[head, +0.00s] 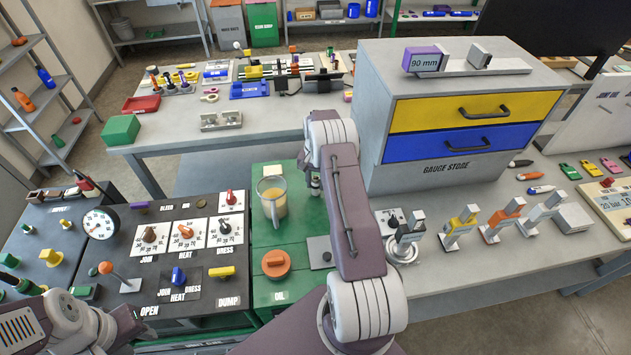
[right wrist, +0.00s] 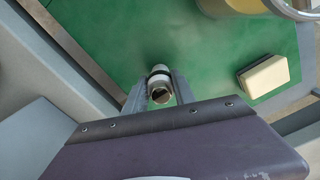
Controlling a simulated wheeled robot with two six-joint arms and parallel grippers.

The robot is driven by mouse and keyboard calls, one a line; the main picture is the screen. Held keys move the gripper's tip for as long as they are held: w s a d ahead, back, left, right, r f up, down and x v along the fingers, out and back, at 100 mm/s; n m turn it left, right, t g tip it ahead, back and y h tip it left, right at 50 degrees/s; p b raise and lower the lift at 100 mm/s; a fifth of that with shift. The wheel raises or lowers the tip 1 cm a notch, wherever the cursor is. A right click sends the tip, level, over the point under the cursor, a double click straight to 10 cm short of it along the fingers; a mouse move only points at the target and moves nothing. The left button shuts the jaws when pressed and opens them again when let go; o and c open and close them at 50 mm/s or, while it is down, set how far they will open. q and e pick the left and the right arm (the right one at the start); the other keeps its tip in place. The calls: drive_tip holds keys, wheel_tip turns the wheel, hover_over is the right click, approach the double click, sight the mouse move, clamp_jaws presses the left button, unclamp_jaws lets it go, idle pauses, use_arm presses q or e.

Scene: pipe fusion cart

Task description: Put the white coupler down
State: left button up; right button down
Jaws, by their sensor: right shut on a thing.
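The white coupler (right wrist: 160,84) is a short, hollow, whitish ring-like piece with a dark bore. In the right wrist view my right gripper (right wrist: 160,97) is shut on it, a finger on each side. Behind it lies the green top (right wrist: 215,60); I cannot tell whether the coupler touches that surface. In the head view my right gripper (head: 315,185) points down just right of the jug, largely hidden by my arm. My left arm is at the lower left; its gripper is partly cut off and its jaw opening is unclear.
A jug of yellow liquid (head: 272,199) stands on the green cabinet (head: 262,235), close to my right gripper. An orange cap (head: 276,264) is nearer. The gauge store (head: 445,160) rises to the right. Dials and levers fill the dark panel (head: 150,210) at left.

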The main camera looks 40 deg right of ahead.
drive_tip(key=shift+s, duration=0.1)
drive_tip(key=shift+a+f, duration=0.1)
drive_tip(key=shift+f, duration=0.05)
drive_tip(key=c, duration=1)
unclamp_jaws()
drive_tip(key=shift+c, duration=0.2)
wheel_tip(320, 180, up, 12)
drive_tip(key=r+b, duration=0.1)
drive_tip(key=s+a+r+n, duration=0.1)
drive_tip(key=s+a+n, duration=0.1)
drive_tip(key=a, duration=0.5)
drive_tip(key=s+a+r+n, duration=0.1)
drive_tip(key=s+a+n, duration=0.1)
drive_tip(key=a, duration=0.4)
drive_tip(key=s+a+n, duration=0.3)
drive_tip(key=s+a, duration=0.2)
drive_tip(key=s, duration=0.3)
drive_tip(key=s+a+f+n+t, duration=0.1)
drive_tip(key=s+a+n, duration=0.2)
drive_tip(key=s+a, duration=0.3)
drive_tip(key=shift+s+a+f, duration=0.25)
drive_tip(key=shift+s+a, duration=0.05)
drive_tip(key=shift+s, duration=0.95)
